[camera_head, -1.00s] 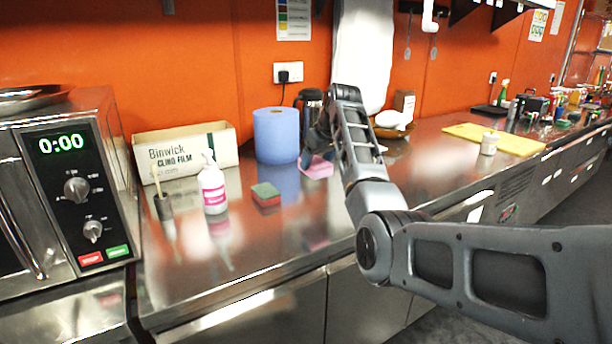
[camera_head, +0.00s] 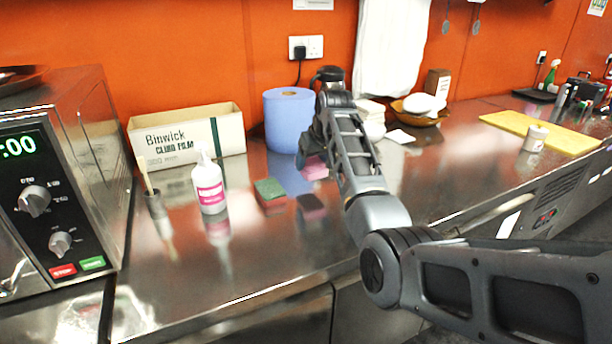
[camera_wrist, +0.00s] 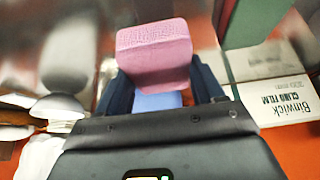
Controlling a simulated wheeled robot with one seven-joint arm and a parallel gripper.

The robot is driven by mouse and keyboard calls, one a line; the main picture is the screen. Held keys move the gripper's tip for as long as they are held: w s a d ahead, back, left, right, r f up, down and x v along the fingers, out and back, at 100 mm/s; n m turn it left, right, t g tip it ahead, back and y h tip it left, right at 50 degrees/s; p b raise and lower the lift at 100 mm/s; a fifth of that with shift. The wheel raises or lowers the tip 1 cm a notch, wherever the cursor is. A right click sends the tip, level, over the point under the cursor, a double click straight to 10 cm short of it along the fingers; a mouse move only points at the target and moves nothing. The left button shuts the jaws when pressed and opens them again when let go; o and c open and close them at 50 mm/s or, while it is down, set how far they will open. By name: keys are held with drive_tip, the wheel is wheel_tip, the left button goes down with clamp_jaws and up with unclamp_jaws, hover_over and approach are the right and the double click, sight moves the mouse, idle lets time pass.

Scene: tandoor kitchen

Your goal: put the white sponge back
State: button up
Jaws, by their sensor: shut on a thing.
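My gripper (camera_wrist: 155,85) is shut on a pink sponge (camera_wrist: 155,48), which sits between the dark fingers in the wrist view. The fingers are mostly hidden there by my arm. No sponge that is clearly white shows; a small flat white piece (camera_head: 400,136) lies right of my arm, and I cannot tell what it is.
A green and red sponge (camera_head: 270,193), a pump bottle (camera_head: 209,186) and a dark pot with a brush (camera_head: 157,207) stand to the left. A blue roll (camera_head: 289,123) and a cling film box (camera_head: 187,140) stand behind. The front counter is clear.

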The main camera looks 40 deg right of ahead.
sight(305, 178)
drive_tip(key=shift+w+a+f, duration=0.15)
drive_tip(key=shift+a+f, duration=0.25)
drive_tip(key=shift+a, duration=0.15)
drive_tip(key=shift+w+a+f, duration=0.15)
drive_tip(key=shift+a+f, duration=0.25)
drive_tip(key=shift+a, duration=0.1)
drive_tip(key=shift+f+p, duration=0.35)
drive_tip(key=shift+f, duration=1.5)
drive_tip(key=shift+f, duration=0.1)
drive_tip(key=o, duration=1)
drive_tip(key=v, duration=1.2)
drive_tip(key=shift+a, duration=0.1)
